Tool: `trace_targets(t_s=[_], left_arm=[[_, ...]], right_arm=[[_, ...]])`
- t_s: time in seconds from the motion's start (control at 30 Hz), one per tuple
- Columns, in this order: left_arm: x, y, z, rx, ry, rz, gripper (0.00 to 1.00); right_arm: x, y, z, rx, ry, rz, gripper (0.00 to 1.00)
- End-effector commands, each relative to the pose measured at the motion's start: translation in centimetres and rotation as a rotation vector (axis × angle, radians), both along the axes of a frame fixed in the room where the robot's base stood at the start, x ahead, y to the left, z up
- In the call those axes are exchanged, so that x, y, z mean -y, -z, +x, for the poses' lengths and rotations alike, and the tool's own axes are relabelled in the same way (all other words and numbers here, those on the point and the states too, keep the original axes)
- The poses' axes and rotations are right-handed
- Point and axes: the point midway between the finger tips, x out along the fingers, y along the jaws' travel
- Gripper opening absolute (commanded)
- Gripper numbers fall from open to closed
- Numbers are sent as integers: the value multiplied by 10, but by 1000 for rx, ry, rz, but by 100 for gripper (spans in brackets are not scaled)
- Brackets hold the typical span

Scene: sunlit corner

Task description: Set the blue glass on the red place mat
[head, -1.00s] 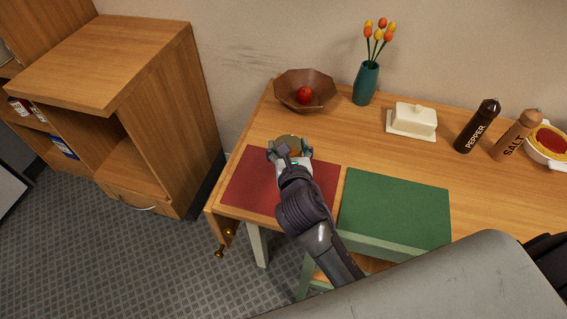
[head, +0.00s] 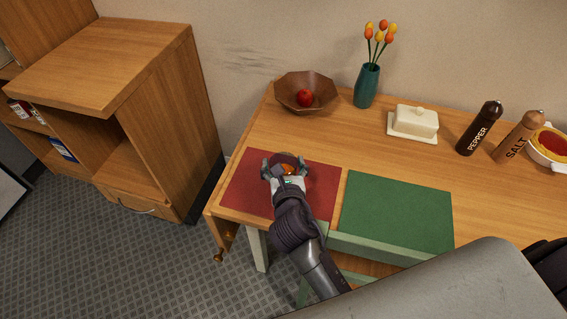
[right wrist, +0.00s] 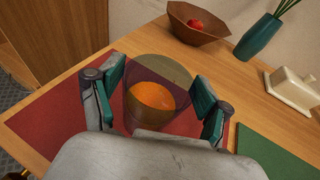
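The blue glass (right wrist: 160,68) is see-through, looking olive against the wood and purple against the red. Something orange is inside it; I cannot tell if it is liquid or solid. It also shows in the head view (head: 290,158), over the red place mat (head: 240,190). My right gripper (head: 284,164) has its teal-padded fingers on either side of the glass, closed on it in the right wrist view (right wrist: 160,95). The glass looks upright. Its base is hidden, so I cannot tell if it touches the mat. My left gripper is not in view.
A green mat (head: 395,212) lies right of the red one. Behind stand a wooden bowl (head: 290,95) with a red apple (head: 305,97), a teal vase (head: 366,86), a butter dish (head: 414,122), a pepper mill (head: 480,128) and a salt mill (head: 520,135).

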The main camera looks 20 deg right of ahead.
Motion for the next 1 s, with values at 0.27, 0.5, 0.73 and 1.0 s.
trace_targets(t_s=[0.27, 0.5, 0.73, 1.0], left_arm=[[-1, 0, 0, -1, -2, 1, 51], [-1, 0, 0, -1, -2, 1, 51], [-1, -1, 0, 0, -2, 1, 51], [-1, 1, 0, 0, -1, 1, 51]], right_arm=[[0, 0, 0, 0, 0, 0, 93], [-2, -4, -8, -1, -1, 0, 93], [-11, -17, -51, -3, -1, 0, 93], [-21, -32, -98, -2, 0, -1, 93]])
